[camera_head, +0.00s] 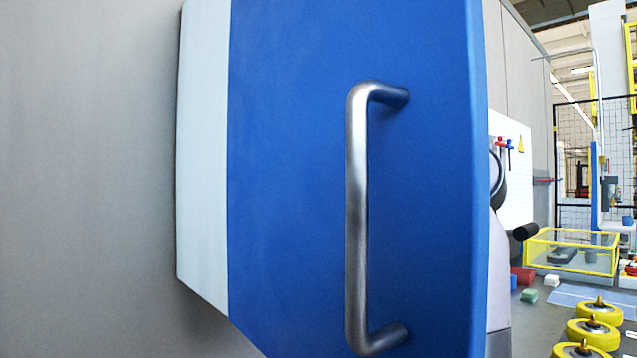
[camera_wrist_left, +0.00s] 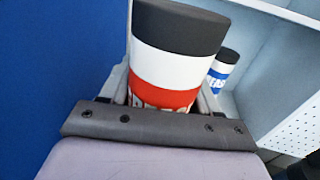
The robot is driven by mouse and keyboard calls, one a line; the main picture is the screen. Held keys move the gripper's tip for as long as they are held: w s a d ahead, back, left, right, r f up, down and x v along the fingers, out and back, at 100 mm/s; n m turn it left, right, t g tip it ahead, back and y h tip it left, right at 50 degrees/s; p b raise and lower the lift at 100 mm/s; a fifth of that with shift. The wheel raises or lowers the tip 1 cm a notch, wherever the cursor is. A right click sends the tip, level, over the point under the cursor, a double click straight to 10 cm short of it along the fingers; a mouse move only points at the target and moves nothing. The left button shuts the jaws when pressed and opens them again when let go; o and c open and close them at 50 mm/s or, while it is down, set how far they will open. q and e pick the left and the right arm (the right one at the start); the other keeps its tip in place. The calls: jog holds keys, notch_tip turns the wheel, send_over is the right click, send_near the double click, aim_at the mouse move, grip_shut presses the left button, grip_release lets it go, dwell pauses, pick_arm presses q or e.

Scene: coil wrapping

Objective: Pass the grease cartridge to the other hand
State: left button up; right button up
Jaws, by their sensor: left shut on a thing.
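In the left wrist view, my left gripper (camera_wrist_left: 165,92) is shut on a cylindrical cartridge (camera_wrist_left: 178,60) with a dark grey cap, a white band and a red band. Lettering below the red band is mostly hidden by the gripper. A second cartridge (camera_wrist_left: 222,71), with a dark cap and a blue band with partly visible letters that look like "EAS", stands behind it to the right, inside a pale cabinet. Neither gripper and neither cartridge shows in the head view. My right gripper is in no view.
A blue door (camera_head: 290,150) with a steel bar handle (camera_head: 357,220) fills most of the head view. Pale cabinet walls (camera_wrist_left: 285,65) and a perforated panel (camera_wrist_left: 300,132) lie right of my left gripper. Yellow wheel-like parts (camera_head: 593,333) and a yellow-framed bin (camera_head: 572,251) are far right.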

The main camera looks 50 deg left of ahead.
pick_arm(q)
jog(key=shift+d, duration=0.35)
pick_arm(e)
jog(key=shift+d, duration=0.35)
